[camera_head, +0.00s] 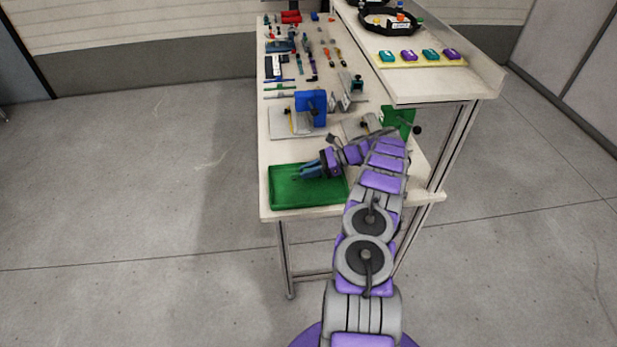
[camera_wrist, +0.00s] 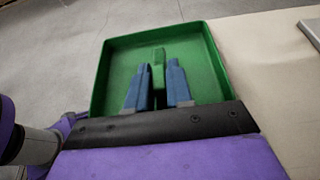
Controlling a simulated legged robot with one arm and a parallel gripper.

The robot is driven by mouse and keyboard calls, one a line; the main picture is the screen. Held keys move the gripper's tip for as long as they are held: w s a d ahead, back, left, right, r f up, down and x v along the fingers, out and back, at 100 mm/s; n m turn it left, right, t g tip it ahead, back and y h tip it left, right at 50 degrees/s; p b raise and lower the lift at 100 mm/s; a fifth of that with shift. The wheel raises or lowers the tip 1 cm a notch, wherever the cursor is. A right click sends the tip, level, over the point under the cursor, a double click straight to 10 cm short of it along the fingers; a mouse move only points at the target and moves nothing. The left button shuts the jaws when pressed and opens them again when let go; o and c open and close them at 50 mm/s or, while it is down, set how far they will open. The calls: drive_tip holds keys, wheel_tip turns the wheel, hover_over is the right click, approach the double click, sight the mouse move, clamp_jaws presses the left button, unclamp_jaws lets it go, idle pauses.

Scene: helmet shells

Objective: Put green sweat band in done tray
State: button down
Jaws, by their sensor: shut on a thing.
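The green tray (camera_head: 300,195) sits at the near left corner of the workbench; I take it as the done tray. It fills the upper middle of the wrist view (camera_wrist: 215,70). My gripper (camera_head: 307,171) is over the tray, with its blue fingers pointing into it. In the wrist view the fingers (camera_wrist: 157,66) are shut on a thin green piece, the green sweat band (camera_wrist: 158,56). The band stands between the fingertips, over the tray's floor. I cannot tell whether it touches the floor. The head view does not show the band clearly.
A blue fixture (camera_head: 311,104) on a pale plate stands behind the tray, and a green fixture (camera_head: 399,120) stands to the right. Small tools lie further back on the bench.

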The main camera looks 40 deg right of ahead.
wheel_tip(320, 180, down, 2)
drive_tip(key=shift+a+f, duration=0.15)
drive_tip(key=c, duration=1)
unclamp_jaws()
drive_tip(key=shift+p+v, duration=0.3)
drive_tip(key=shift+v, duration=3.55)
drive_tip(key=shift+w, duration=0.1)
